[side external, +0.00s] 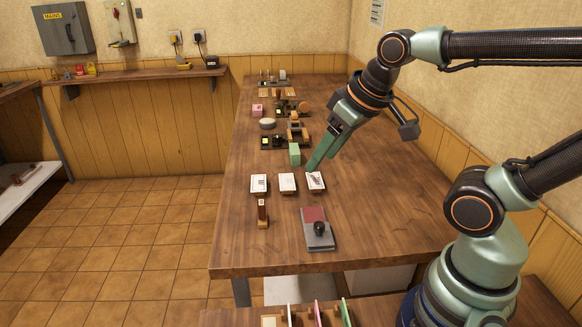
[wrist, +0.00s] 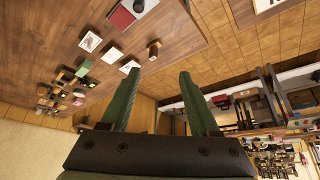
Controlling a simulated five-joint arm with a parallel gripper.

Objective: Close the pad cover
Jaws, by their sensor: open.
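The ink pad (side external: 314,215) lies on the near part of the table, with its dark red surface showing at the far end. A grey cover with a round black knob (side external: 319,228) lies over the near end, leaving the red part bare. The red pad (wrist: 122,17) and knob also show at the top of the wrist view, partly cut off by the frame edge. My gripper (side external: 317,163) is open and empty, beyond the pad near the green block and the rightmost white card. Its two green fingers (wrist: 161,74) are spread apart in the wrist view.
Three white cards (side external: 287,182) lie in a row beyond the pad. A wooden-handled stamp (side external: 263,212) stands left of it. The table's right side is clear.

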